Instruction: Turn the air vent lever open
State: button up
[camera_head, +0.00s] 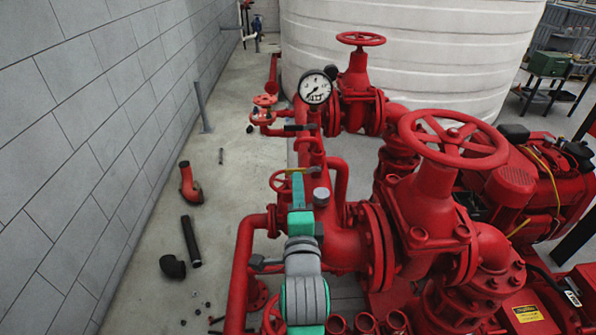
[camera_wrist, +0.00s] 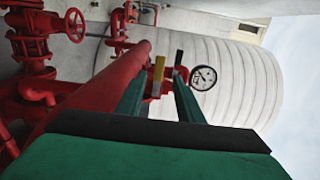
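My gripper (camera_head: 298,190) is teal green and reaches forward over the red pump pipework. In the wrist view, its two fingers (camera_wrist: 160,92) are apart with a gap between them. A small yellow lever-like bar (camera_wrist: 158,68) shows near the left fingertip; a yellow piece also shows by the fingers in the head view (camera_head: 297,170). I cannot tell whether it touches a finger. A black lever-like bar (camera_wrist: 178,57) shows beyond, near the right fingertip. A black handle (camera_head: 298,127) lies crosswise below the gauge in the head view. Which is the air vent lever is unclear.
The pressure gauge (camera_head: 316,88) stands beyond my gripper and also shows in the wrist view (camera_wrist: 203,77). A large red handwheel valve (camera_head: 453,140) stands to the right. A white tank (camera_head: 420,55) is behind. Loose pipe pieces (camera_head: 191,240) lie on the floor by the grey wall.

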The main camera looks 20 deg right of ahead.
aim_at(296, 169)
jog(key=x, duration=0.7)
jog(key=shift+w+d, duration=0.1)
jog(key=shift+w, duration=0.25)
grip_shut()
